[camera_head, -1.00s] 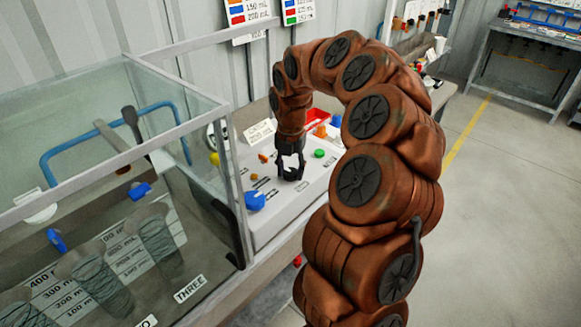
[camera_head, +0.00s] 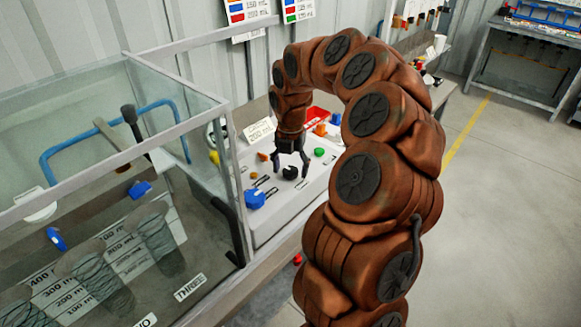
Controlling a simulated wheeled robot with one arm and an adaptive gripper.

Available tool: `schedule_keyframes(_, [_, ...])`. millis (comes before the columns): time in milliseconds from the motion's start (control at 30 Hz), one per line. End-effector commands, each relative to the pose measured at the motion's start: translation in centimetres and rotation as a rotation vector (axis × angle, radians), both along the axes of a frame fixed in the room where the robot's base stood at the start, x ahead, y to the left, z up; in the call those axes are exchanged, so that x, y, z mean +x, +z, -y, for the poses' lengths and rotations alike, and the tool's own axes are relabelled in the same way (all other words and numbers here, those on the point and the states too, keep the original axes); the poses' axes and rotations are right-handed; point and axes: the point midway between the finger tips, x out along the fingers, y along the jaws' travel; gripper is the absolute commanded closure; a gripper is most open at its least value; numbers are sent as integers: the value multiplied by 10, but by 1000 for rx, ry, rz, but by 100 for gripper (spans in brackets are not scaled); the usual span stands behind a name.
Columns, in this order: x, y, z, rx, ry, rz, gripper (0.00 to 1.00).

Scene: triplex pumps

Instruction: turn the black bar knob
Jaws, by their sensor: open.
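The black bar knob (camera_head: 290,172) sits on the pale sloped control panel (camera_head: 285,212). It looks small and round at this size, and its bar's angle cannot be told. My gripper (camera_head: 290,170) hangs down from the rust-brown arm above the panel. Its two dark fingers are spread wide, one to each side of the knob. Whether a finger touches the knob or the panel cannot be told.
A blue knob (camera_head: 254,198) and small orange knobs (camera_head: 262,156) lie left of my gripper. A green button (camera_head: 319,152) is to its right. A glass tank (camera_head: 190,120) borders the panel's left side.

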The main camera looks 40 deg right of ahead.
Motion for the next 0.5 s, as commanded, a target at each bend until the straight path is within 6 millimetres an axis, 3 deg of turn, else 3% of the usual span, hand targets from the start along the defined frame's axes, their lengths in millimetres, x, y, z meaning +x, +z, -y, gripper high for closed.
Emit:
schedule_keyframes(167, [0,11,0,-1,-1,2,30])
schedule_keyframes(500, [2,71,0,-1,-1,5,30])
